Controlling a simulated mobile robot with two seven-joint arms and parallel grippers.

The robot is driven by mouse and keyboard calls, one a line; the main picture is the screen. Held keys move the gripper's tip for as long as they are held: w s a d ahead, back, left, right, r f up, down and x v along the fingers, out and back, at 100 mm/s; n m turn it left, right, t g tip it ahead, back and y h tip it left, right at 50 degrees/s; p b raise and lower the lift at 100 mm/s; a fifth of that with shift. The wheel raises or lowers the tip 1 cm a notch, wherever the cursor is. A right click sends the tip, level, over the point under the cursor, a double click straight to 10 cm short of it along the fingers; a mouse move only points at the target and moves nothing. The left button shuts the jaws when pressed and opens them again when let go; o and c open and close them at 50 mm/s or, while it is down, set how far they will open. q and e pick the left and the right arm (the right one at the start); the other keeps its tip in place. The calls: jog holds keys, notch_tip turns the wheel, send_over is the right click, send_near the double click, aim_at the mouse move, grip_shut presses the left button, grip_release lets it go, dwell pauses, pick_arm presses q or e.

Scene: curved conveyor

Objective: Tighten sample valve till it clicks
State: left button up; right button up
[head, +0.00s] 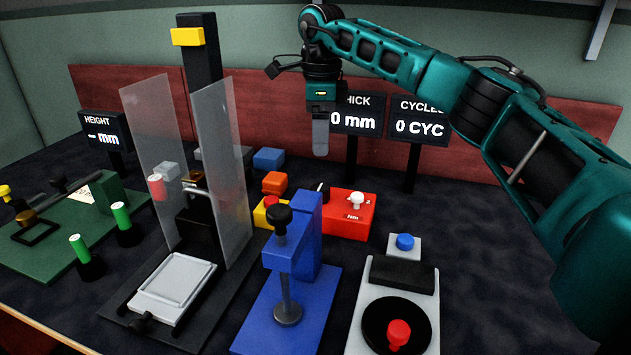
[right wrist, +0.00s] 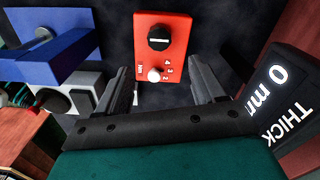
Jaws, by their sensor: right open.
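A red box (head: 345,224) stands mid-table, with a black dial (head: 322,189) and a white knob (head: 355,200). In the right wrist view the red box (right wrist: 178,30) shows its black dial (right wrist: 159,37), white knob (right wrist: 154,75) and small printed marks. Nothing is labelled as the sample valve, so I cannot tell which knob it is. My right gripper (head: 320,142) points down, above and behind the red box. In the right wrist view its jaws (right wrist: 162,88) are apart and empty, with the red box beyond them. My left gripper is in neither view.
A blue stand (head: 306,235) with a black-topped post is in front of the red box. Display screens (head: 352,121) stand close behind the right gripper. A grey panel (head: 421,295) with red and blue buttons is at front right. A clear-shielded press (head: 222,150) and green fixture (head: 60,235) stand left.

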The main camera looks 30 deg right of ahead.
aim_at(321, 187)
notch_tip(321, 187, down, 11)
jog(key=b, duration=0.2)
jog(key=shift+s+b, duration=0.1)
jog(key=shift+b, duration=0.25)
jog(key=shift+f, duration=0.4)
jog(key=c, duration=1.1)
